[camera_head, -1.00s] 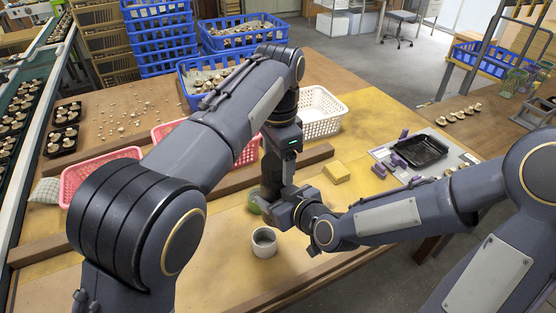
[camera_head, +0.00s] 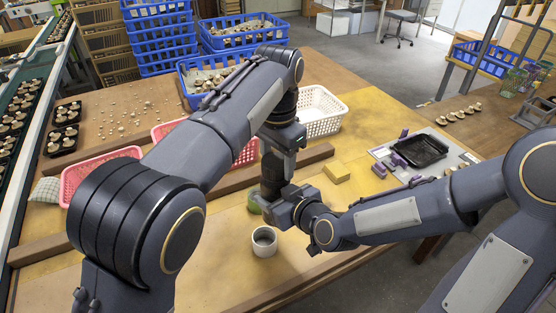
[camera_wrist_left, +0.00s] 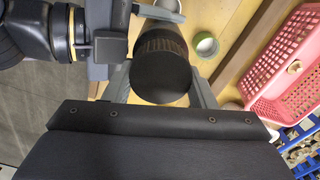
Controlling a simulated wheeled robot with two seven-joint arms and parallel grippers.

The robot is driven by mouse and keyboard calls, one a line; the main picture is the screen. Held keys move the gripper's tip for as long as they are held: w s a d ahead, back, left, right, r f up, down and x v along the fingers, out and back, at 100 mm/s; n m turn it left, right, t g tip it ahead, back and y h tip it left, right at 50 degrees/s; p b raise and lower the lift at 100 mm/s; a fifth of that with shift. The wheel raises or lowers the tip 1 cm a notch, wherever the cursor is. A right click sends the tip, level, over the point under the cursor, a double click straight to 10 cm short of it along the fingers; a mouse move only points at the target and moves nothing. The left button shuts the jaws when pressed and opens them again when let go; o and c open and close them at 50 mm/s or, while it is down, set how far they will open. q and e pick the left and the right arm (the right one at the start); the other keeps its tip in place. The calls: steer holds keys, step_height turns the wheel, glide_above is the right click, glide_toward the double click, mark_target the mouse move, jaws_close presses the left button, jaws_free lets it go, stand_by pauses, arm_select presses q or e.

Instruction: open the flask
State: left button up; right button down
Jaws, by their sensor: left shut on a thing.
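The flask (camera_wrist_left: 161,75) shows in the left wrist view as a dark cylinder with a ribbed band, its round end facing the camera. My left gripper (camera_head: 272,190) points down in the head view, and its two grey fingers stand on either side of the flask in the wrist view (camera_wrist_left: 160,88); it is shut on the flask. In the head view the flask is mostly hidden by the grippers. My right gripper (camera_head: 287,210) comes in from the right, just below the left one, close to the flask's lower part. Its grip is hidden.
Pink baskets (camera_head: 98,172), a white basket (camera_head: 322,112), a yellow block (camera_head: 336,172) and a black tray (camera_head: 420,151) lie around. The front left table is clear.

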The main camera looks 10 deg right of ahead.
arm_select(q)
steer(key=n, duration=0.5)
steer(key=shift+w+a+n, duration=0.1)
steer(key=shift+n, duration=0.3)
arm_select(e)
steer(key=shift+r, duration=0.1)
arm_select(q)
steer(key=shift+r, duration=0.2)
steer(key=shift+r, duration=0.9)
steer(key=shift+r, duration=2.05)
arm_select(e)
steer(key=shift+r, duration=0.1)
steer(key=shift+a, duration=0.1)
